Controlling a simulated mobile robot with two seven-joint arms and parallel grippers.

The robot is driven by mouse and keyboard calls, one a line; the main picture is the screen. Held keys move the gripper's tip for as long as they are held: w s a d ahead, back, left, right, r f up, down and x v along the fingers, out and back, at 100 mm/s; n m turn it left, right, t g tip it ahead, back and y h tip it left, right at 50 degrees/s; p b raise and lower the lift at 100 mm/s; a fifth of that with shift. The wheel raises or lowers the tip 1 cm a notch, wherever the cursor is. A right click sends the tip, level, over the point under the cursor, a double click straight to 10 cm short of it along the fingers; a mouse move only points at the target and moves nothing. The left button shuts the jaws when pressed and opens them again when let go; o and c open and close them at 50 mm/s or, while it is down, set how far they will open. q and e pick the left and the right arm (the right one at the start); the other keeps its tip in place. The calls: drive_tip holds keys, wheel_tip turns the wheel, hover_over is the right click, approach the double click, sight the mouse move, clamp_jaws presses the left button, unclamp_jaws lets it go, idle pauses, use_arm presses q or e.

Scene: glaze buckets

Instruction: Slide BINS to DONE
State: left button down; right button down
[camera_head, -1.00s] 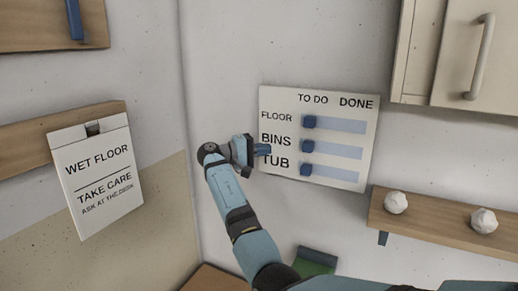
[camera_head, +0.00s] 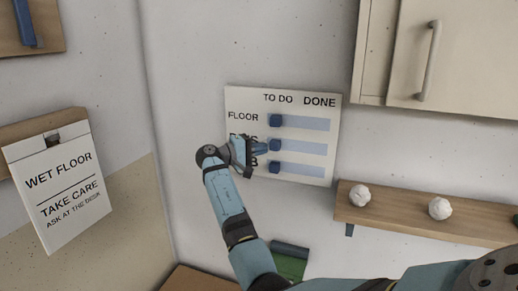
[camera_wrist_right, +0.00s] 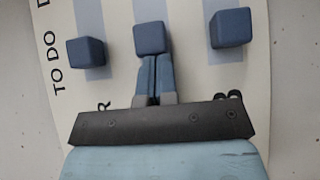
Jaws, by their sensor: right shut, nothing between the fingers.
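The white board (camera_head: 333,150) on the wall has rows FLOOR, BINS and TUB under TO DO and DONE. The BINS slider, a blue block (camera_head: 274,145), is at the TO DO end of its pale blue track (camera_head: 305,148). My right gripper (camera_head: 263,146) is shut and empty, with its tips at the left side of this block; the arm hides part of the BINS and TUB labels. In the right wrist view the fingertips (camera_wrist_right: 156,62) meet the near edge of the middle block (camera_wrist_right: 154,37); I cannot tell whether they touch. My left gripper is out of view.
The FLOOR block (camera_head: 276,120) and TUB block (camera_head: 274,167) sit close above and below, both at the TO DO end. A wooden shelf (camera_head: 400,217) with pale lumps is at lower right; a cabinet (camera_head: 385,50) is at upper right. The BINS track is clear rightward.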

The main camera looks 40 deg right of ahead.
drive_tip(key=s+d, duration=0.2)
drive_tip(key=s, duration=0.1)
drive_tip(key=s+d+p, duration=0.1)
drive_tip(key=s+d, duration=0.1)
drive_tip(key=s, duration=0.2)
drive_tip(key=s+d+p, duration=0.1)
drive_tip(key=s, duration=0.3)
drive_tip(key=shift+s+d, duration=0.15)
drive_tip(key=shift+d, duration=0.25)
drive_tip(key=b+v, duration=0.2)
drive_tip(key=v, duration=1.2)
drive_tip(key=shift+b, duration=0.3)
drive_tip(key=shift+r, duration=0.1)
